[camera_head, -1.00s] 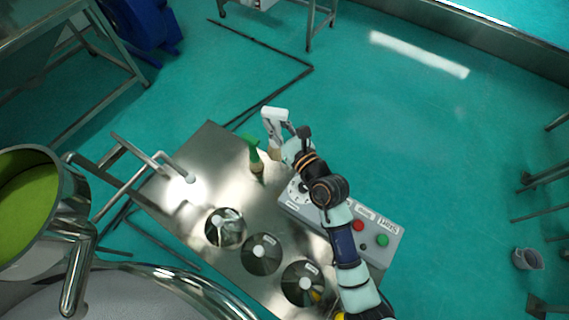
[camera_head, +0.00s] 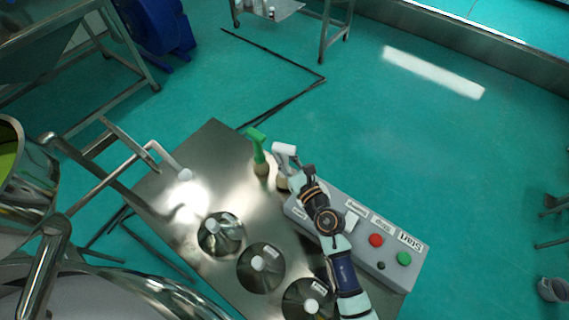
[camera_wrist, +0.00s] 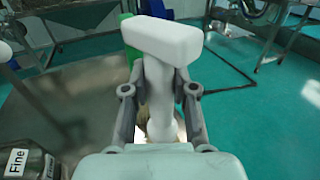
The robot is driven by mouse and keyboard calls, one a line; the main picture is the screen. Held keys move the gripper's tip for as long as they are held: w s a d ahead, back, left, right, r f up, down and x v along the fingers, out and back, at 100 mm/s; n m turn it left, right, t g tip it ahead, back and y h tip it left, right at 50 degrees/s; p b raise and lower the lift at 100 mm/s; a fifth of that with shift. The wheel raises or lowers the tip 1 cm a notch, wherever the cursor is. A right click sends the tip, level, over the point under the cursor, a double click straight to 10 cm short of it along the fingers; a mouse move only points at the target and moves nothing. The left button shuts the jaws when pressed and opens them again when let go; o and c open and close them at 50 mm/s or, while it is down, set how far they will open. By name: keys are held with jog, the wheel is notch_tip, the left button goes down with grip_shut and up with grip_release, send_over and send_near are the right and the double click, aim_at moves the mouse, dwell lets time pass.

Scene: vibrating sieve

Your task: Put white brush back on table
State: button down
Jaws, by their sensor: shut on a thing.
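The white brush (camera_head: 285,149) is in my gripper (camera_wrist: 160,132), with its white block-shaped top end up. In the wrist view the brush (camera_wrist: 161,40) stands upright between the two fingers, which are shut on its handle. Its tan lower end shows in the head view just above or on the metal table (camera_head: 216,138); I cannot tell if it touches. A green brush (camera_head: 257,140) with a tan lower end stands on the table just left of the white one. In the wrist view it is partly hidden behind the white brush.
A grey control box (camera_head: 357,236) with red and green buttons lies close to the right of my gripper. Several round metal lids (camera_head: 222,233) sit on the near part of the table.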

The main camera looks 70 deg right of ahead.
jog(key=shift+f, duration=0.95)
jog(key=shift+r, duration=0.15)
jog(key=c, duration=0.9)
grip_release()
jog(key=shift+c, duration=0.2)
